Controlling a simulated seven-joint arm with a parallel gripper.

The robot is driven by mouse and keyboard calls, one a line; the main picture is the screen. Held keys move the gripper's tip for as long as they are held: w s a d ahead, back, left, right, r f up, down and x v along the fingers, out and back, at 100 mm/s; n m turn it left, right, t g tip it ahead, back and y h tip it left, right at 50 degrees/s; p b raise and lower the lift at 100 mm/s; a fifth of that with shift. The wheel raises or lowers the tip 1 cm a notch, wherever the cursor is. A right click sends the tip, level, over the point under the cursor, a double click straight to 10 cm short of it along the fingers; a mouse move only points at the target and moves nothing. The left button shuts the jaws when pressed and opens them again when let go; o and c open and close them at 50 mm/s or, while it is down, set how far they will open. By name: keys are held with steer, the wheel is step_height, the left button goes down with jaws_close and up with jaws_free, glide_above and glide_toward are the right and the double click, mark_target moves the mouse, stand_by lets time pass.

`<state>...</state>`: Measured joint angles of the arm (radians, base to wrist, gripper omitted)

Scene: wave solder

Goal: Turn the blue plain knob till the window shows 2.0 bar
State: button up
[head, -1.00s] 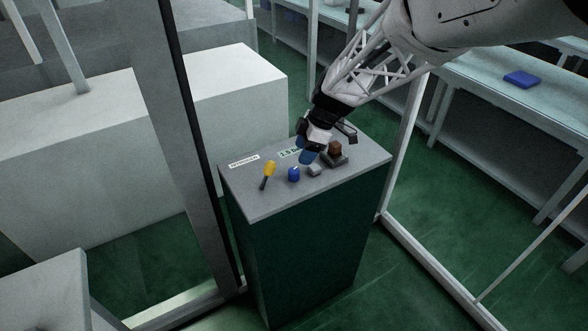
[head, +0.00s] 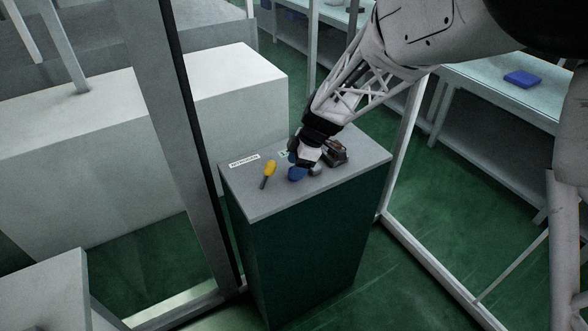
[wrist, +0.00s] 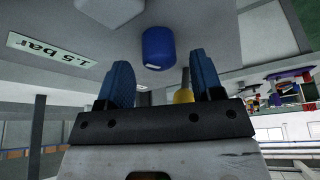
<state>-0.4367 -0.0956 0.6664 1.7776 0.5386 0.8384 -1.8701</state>
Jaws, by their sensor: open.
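The blue plain knob (wrist: 158,47) shows in the wrist view, a short rounded cylinder with a small white mark. My gripper (wrist: 161,66) is open; its two blue fingers point toward the knob, one on each side and a little short of it. The window (wrist: 47,53) reads "1.5 bar" at the left of the wrist view. In the head view my gripper (head: 295,165) is low over the cabinet top (head: 255,205). There it hides most of the window, and blue finger and blue knob cannot be told apart.
A grey block (wrist: 112,10) is near the knob. A partly hidden brown-topped control (head: 338,148) sits to the right.

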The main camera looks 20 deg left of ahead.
steer(key=shift+x, duration=0.95)
steer(key=shift+r, duration=0.1)
steer(key=shift+c, duration=0.2)
steer(key=c, duration=0.9)
steer(key=shift+m, duration=0.5)
steer(key=shift+m+t, duration=1.2)
steer(key=shift+m, duration=1.4)
steer(key=o, duration=0.9)
